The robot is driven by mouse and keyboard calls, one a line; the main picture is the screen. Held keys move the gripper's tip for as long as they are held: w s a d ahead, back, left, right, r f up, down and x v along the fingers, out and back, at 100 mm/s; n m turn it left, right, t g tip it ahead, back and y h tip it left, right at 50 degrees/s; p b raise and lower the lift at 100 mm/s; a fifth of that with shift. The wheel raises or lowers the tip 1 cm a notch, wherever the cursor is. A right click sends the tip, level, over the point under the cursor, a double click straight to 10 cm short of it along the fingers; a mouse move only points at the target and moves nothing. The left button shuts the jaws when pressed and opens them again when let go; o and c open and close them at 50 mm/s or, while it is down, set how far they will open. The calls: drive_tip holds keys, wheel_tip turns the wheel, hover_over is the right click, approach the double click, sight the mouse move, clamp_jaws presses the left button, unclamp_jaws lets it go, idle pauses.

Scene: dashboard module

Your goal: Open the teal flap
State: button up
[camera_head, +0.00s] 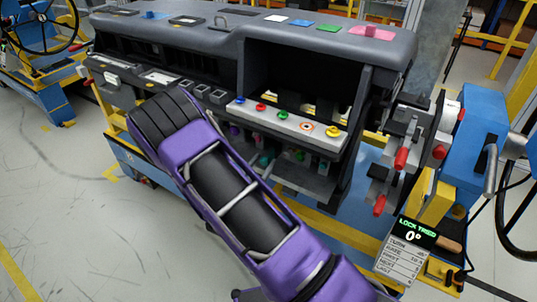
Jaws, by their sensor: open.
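The dark grey dashboard module (235,40) stands ahead of me on a blue and yellow stand. I cannot pick out the teal flap with certainty. A small green panel (328,28) lies flat on the module's top at the right, beside a blue panel (301,23). A small teal-green piece (265,161) shows under the button strip, partly hidden by my arm. My purple arm reaches from the lower right towards the module's left front. My gripper is not visible, and my arm hides part of the module's lower front.
A light strip (285,117) with several coloured buttons crosses the module's open bay. Red-handled clamps (402,158) and a blue fixture (482,125) stand at the right. Open floor (50,200) lies at the left.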

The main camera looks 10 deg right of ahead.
sight(265, 159)
drive_tip(key=shift+x, duration=2.15)
drive_tip(key=shift+c, duration=0.4)
clamp_jaws()
